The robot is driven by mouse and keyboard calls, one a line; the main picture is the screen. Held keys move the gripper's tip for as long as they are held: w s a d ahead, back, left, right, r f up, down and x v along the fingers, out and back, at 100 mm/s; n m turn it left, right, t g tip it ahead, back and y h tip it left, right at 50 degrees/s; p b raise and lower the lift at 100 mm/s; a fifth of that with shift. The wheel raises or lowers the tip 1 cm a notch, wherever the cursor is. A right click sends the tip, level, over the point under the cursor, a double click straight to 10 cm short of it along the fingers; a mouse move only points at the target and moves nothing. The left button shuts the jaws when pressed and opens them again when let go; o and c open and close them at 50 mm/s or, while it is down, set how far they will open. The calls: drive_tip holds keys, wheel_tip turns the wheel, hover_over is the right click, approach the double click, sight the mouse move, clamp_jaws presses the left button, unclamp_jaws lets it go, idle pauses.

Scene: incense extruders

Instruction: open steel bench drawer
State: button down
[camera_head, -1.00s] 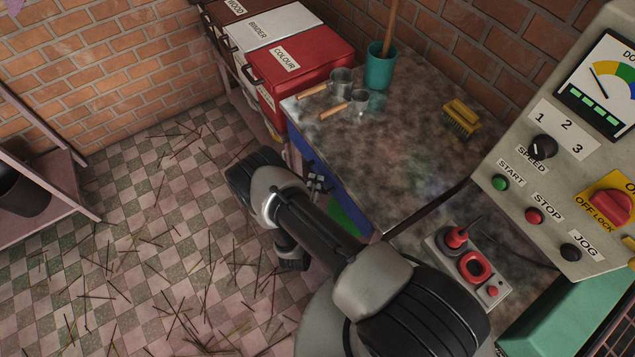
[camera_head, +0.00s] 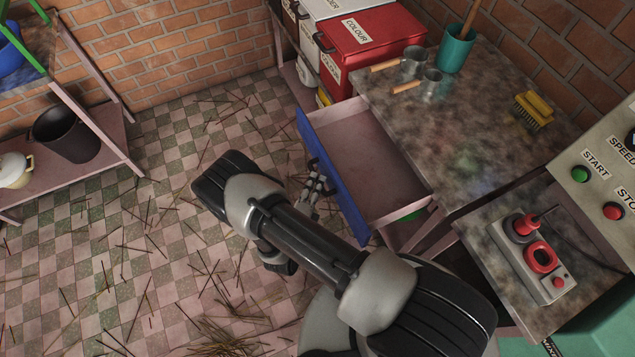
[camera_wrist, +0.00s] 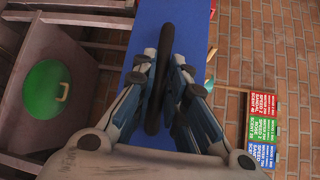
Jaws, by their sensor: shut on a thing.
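The steel bench drawer (camera_head: 365,160) is pulled out from under the mottled steel bench top (camera_head: 450,120), and its pale inside looks empty. Its blue front (camera_head: 330,172) faces left, over the floor. My gripper (camera_head: 318,186) is at the blue front, partly behind my arm. In the wrist view my gripper (camera_wrist: 168,92) is shut on the dark bar handle (camera_wrist: 163,60), with one finger on each side of it. The blue drawer front (camera_wrist: 195,30) shows behind the handle.
Two metal scoops (camera_head: 412,62), a teal cup (camera_head: 456,48) and a yellow brush (camera_head: 534,108) stand on the bench. A red COLOUR bin (camera_head: 372,45) stands behind. A shelf with a black bucket (camera_head: 66,133) is at left. Floor between is open, with scattered sticks.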

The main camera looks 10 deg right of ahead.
idle(0.3)
drive_tip(key=c, duration=1.6)
unclamp_jaws()
drive_tip(key=shift+a, duration=0.1)
drive_tip(key=v, duration=1.2)
drive_tip(key=shift+r, duration=0.15)
